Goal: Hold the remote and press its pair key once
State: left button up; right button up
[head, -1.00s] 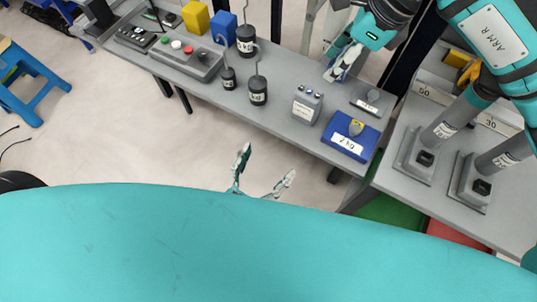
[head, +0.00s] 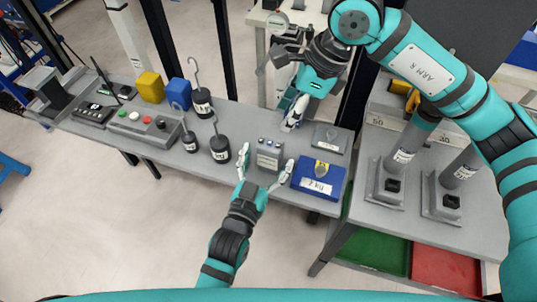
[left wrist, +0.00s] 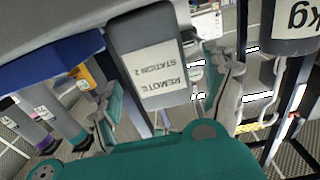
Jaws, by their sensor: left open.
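The remote (head: 268,154) is a small grey box with several round keys on top and a label on its front. It stands upright at the front edge of the grey bench. In the left wrist view, the remote (left wrist: 152,82) reads "REMOTE STATION 2". My left gripper (head: 266,160) is open, with one finger towards each side of the remote; I cannot tell whether they touch it. The left wrist view shows the same open fingers (left wrist: 167,98). My right gripper (head: 290,122) points down just behind and right of the remote. Its fingers look narrow from here, and their gap is unclear.
A blue box marked 2 kg (head: 319,184) and a grey scale plate (head: 330,138) stand right of the remote. Black hooked weights (head: 220,148) stand close on its left. Further left are a button box (head: 143,127) and yellow (head: 150,87) and blue (head: 178,93) blocks.

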pick_arm(q)
jog(key=shift+w+d, duration=0.2)
jog(key=shift+w, duration=0.45)
jog(key=c, duration=1.2)
jog(key=shift+c, duration=0.8)
pick_arm(e)
jog(key=shift+c, duration=0.6)
grip_shut()
